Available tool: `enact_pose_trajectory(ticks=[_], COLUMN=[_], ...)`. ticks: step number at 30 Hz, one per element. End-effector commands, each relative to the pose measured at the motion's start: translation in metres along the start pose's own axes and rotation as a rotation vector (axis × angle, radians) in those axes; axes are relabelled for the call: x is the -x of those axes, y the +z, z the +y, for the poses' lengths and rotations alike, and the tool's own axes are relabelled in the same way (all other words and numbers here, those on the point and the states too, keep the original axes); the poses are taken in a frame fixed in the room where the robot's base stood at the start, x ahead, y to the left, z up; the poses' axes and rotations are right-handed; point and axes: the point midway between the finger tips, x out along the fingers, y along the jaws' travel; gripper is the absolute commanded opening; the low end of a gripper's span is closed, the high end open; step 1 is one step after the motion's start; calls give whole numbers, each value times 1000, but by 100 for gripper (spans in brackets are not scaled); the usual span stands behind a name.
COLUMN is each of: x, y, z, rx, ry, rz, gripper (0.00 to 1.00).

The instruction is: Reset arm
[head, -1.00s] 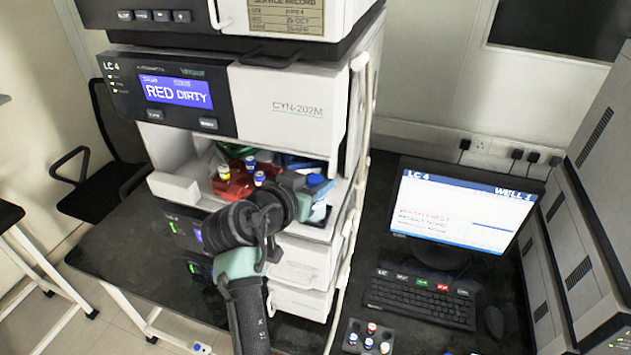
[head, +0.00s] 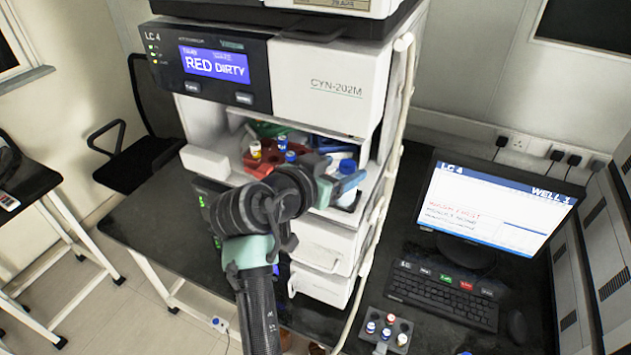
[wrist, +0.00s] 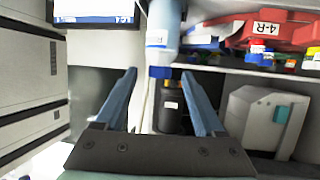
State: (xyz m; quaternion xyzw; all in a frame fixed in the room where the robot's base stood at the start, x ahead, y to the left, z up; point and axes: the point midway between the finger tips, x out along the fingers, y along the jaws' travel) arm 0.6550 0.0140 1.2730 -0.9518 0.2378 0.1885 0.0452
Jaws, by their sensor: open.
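My gripper (wrist: 165,95) is open, with its two blue fingers spread apart in the wrist view. A pale bottle with a blue cap (wrist: 160,72) and a dark labelled bottle (wrist: 172,115) show in the gap between the fingers, beyond my palm; I cannot tell how near they are. In the head view my arm reaches to the open bay of the LC 4 unit (head: 335,90), and my gripper (head: 345,182) is at the bay's right side, partly hidden by my wrist. The unit's screen (head: 214,65) reads RED DIRTY.
A red vial tray (head: 262,165) sits in the bay, left of my gripper; it shows labelled 4-R in the wrist view (wrist: 262,28). A pale tube runs down the unit's right edge. A monitor (head: 495,210), keyboard (head: 442,293) and grey vial rack (head: 386,330) stand on the right bench.

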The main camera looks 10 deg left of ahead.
Motion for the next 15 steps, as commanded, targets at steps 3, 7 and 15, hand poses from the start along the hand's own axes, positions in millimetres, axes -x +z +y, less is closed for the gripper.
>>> enact_pose_trajectory(ticks=[3,7,15], x=[25,52,91], y=[4,3,1], z=[-2,-2,0], rx=[-1,-2,0], ry=[-6,-6,-2], rz=[3,4,2], gripper=[71,71,71])
